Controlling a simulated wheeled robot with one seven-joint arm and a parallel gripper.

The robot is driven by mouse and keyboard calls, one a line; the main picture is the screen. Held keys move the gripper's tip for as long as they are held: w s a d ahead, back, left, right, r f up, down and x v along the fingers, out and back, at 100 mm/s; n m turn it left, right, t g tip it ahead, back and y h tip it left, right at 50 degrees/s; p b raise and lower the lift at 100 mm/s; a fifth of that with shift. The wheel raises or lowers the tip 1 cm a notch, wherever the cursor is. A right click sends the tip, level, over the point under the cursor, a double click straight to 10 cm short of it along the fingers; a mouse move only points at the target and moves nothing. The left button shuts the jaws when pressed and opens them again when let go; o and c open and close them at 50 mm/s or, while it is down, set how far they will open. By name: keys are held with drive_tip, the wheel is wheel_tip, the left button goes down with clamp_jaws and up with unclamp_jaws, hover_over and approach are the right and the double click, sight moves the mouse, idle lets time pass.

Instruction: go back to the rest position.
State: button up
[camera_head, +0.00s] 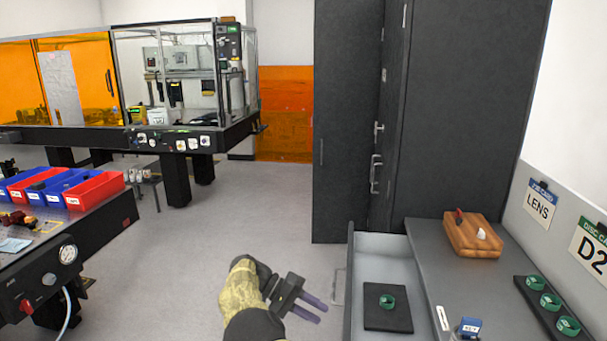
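My gripper (308,307) is at the bottom middle of the head view, at the end of my yellow-and-black arm. Its two purple fingers point right and stand apart, with nothing visible between them. It hangs over the floor, left of an open drawer (383,245). The rest position itself is not marked in view.
In the drawer a green ring (387,301) sits on a black pad (398,321). On the grey counter (440,255) are a wooden block (473,237) and a black tray with green rings (551,302). A dark cabinet (455,120) stands behind. A bench (100,240) is left; open floor (240,200) lies between.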

drive_tip(key=d+y, duration=0.1)
drive_tip(key=d, duration=0.2)
drive_tip(key=s+d+y, duration=0.1)
drive_tip(key=d+y, duration=0.1)
drive_tip(key=d, duration=0.1)
drive_tip(key=s+d+y, duration=0.1)
drive_tip(key=d, duration=0.2)
drive_tip(key=shift+s+d+r, duration=0.1)
drive_tip(key=shift+s+r, duration=0.05)
drive_tip(key=shift+r, duration=0.15)
drive_tip(key=s+d+r+t+y, duration=0.1)
drive_tip(key=s+t+y, duration=0.15)
drive_tip(key=s, duration=0.55)
drive_tip(key=s+d+r+n+t+y, duration=0.1)
drive_tip(key=s+t+y, duration=0.15)
drive_tip(key=s, duration=0.45)
drive_tip(key=s+d+r+t+y, duration=0.1)
drive_tip(key=s+d+y, duration=0.15)
drive_tip(key=s, duration=0.55)
drive_tip(key=s+a+f+b+x, duration=0.1)
drive_tip(key=s+b+x, duration=0.1)
drive_tip(key=b+x, duration=0.9)
drive_tip(key=w+p+v, duration=0.2)
drive_tip(key=p+v, duration=0.7)
drive_tip(key=w+d+r+p+v, duration=0.1)
drive_tip(key=w+p+v, duration=0.1)
drive_tip(key=p+v, duration=0.8)
drive_tip(key=shift+y, duration=0.45)
drive_tip(key=shift+a, duration=0.1)
